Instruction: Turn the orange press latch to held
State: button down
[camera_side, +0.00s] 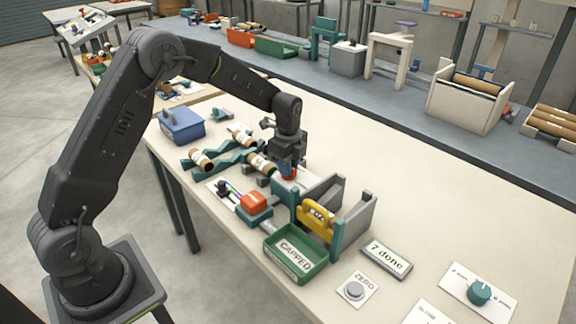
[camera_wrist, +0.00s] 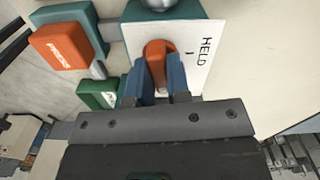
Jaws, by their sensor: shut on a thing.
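In the wrist view the orange latch (camera_wrist: 157,56) stands on a white plate (camera_wrist: 200,45) with the word HELD and a short tick mark printed beside it. My gripper (camera_wrist: 160,82) has its two blue fingers on either side of the latch's near end and is shut on it. In the side view my gripper (camera_side: 289,168) points down at the orange latch (camera_side: 290,174), which is mostly hidden by the fingers. An orange block (camera_wrist: 68,47) on a teal base lies left of the plate; the block also shows in the side view (camera_side: 253,202).
A green CAPPED tray (camera_side: 295,254), a yellow handle piece (camera_side: 315,214) and grey upright plates (camera_side: 355,213) stand close in front of my gripper. Labelled tubes (camera_side: 202,160) lie on teal racks at the left.

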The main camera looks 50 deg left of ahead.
jog(key=n, duration=1.2)
jog(key=shift+n, duration=2.1)
jog(key=c, duration=1.1)
grip_release()
